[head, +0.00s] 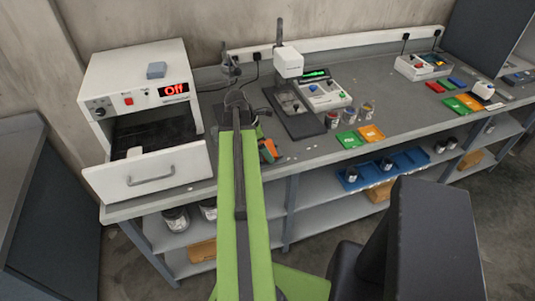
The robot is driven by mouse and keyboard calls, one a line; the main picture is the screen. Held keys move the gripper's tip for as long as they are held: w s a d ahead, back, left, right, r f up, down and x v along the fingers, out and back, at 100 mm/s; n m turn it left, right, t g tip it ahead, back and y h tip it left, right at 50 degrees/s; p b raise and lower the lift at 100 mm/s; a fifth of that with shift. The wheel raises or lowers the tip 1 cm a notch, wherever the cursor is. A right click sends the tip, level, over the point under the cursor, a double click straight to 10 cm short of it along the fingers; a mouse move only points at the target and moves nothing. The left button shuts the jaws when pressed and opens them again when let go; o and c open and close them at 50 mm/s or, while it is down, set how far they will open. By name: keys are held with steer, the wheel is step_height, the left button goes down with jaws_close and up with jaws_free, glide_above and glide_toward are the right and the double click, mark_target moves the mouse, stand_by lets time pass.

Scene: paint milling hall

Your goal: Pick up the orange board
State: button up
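A flat orange board (371,132) lies on the grey worktop near its front edge, right beside a green board (350,140). A second flat orange piece (469,102) lies farther right among other coloured pieces. My green arm reaches forward over the worktop. My gripper (236,97) is at its far end, small and dark, to the left of the orange boards and well apart from them. Its fingers blend into the dark items behind, so I cannot tell whether they are open. A small orange and dark object (269,150) sits just right of my arm, partly hidden by it.
A white oven (140,80) reading "Off" stands at left, its drawer (150,172) pulled out. A bench instrument (300,98) and small cans (349,113) stand between my gripper and the orange board. The shelf below holds a blue tray (410,160). Worktop front is mostly clear.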

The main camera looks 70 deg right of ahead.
steer(key=c, duration=1.1)
steer(key=shift+r, duration=0.15)
